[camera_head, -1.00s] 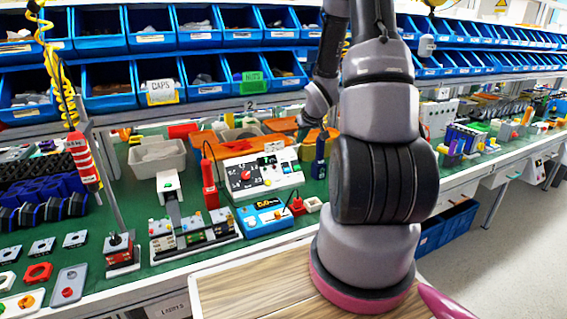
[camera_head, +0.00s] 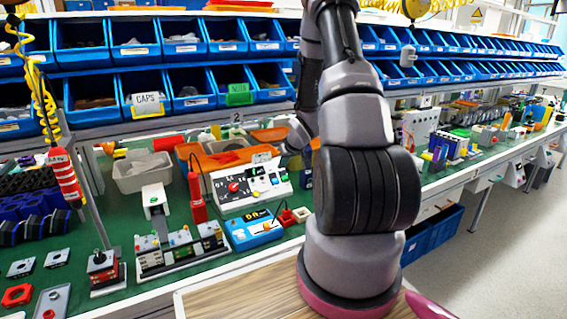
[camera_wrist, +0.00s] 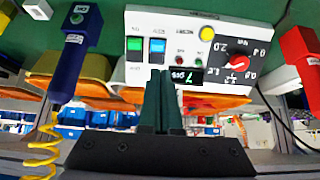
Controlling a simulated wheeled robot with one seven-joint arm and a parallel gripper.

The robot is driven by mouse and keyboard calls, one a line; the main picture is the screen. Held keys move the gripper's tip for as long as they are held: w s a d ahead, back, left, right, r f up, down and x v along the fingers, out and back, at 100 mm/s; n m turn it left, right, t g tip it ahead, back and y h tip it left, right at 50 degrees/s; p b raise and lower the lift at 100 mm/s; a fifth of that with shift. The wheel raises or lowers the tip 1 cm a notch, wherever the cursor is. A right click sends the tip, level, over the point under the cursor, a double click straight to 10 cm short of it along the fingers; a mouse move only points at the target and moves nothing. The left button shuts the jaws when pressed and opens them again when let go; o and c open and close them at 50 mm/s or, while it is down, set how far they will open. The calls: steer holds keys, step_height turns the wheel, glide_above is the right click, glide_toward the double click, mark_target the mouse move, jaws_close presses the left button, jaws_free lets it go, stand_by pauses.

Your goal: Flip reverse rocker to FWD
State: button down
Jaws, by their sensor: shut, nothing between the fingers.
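A white control panel (camera_head: 232,197) stands on the green bench, with a red knob, a small display and several switches. In the wrist view the panel (camera_wrist: 222,18) appears upside down. A green rocker (camera_wrist: 135,49) and a blue rocker (camera_wrist: 157,49) sit side by side on its face. Their labels are too small to read, so I cannot tell which is the reverse rocker. My gripper (camera_wrist: 163,82) is shut and empty, with its tips just below the rockers in the picture; contact cannot be told. In the head view my arm hides most of the gripper.
A blue meter (camera_head: 252,230) lies in front of the panel. In the wrist view a dark blue handheld tool (camera_wrist: 70,62) with a yellow coiled cord hangs close left of my gripper.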

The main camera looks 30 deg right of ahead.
mark_target(273, 176)
steer(key=x, duration=0.9)
steer(key=shift+w+r, duration=0.15)
steer(key=shift+w, duration=0.4)
steer(key=shift+w, duration=0.1)
steer(key=shift+w, duration=0.35)
steer(key=shift+s+f, duration=0.15)
steer(key=shift+f, duration=0.05)
steer(key=shift+s+f, duration=0.3)
steer(key=shift+s, duration=0.35)
steer(key=shift+r, duration=0.1)
